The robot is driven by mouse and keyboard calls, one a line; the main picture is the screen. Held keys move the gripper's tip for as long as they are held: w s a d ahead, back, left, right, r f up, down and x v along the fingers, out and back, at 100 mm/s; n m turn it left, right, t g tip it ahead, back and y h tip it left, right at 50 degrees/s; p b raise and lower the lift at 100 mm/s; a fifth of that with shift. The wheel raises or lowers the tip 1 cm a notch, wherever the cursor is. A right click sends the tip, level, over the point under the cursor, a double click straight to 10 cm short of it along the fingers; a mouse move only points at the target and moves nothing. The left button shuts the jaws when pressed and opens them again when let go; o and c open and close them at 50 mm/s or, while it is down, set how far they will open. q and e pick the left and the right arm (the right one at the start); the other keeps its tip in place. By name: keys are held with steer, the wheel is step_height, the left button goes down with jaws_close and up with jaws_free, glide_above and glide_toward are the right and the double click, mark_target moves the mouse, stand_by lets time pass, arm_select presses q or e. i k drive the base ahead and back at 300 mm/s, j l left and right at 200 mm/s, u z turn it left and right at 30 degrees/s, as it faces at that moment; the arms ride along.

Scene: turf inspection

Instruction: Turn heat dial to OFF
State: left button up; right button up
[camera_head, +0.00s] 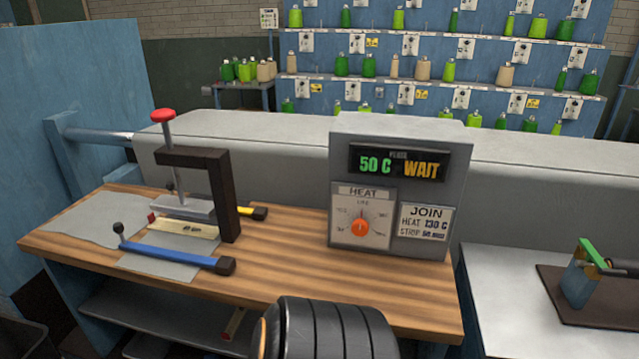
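The heat dial (361,228) is an orange-red knob low on a pale panel marked HEAT (362,191). The panel is on the front of a grey control box (400,140) at the back right of the wooden bench. Small scale marks ring the dial, too small to read surely. I cannot tell which mark it points at, nor where OFF is. The display (397,165) above reads 50 C in green and WAIT in amber. Neither gripper shows. Nothing visible touches the dial.
A black ribbed cylinder (335,330), perhaps part of my arm, stands at the bottom centre before the bench (290,265). A dark clamp press with a red knob (162,115) and a blue-handled bar (180,255) are left. A JOIN card (425,223) is beside the dial.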

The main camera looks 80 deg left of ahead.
mark_target(359, 228)
steer(key=k+u, duration=0.1)
steer(key=u, duration=0.4)
steer(key=k+u, duration=0.15)
steer(key=u, duration=0.3)
steer(key=k+u, duration=0.15)
steer(key=u, duration=0.35)
steer(key=k+j+u, duration=0.1)
steer(key=u, duration=0.4)
steer(key=k+j+u, duration=0.1)
steer(key=j, duration=0.2)
steer(key=k+j+u, duration=0.25)
steer(key=j, duration=0.4)
steer(key=k+j+u, duration=0.1)
steer(key=k+j, duration=0.1)
steer(key=j, duration=0.1)
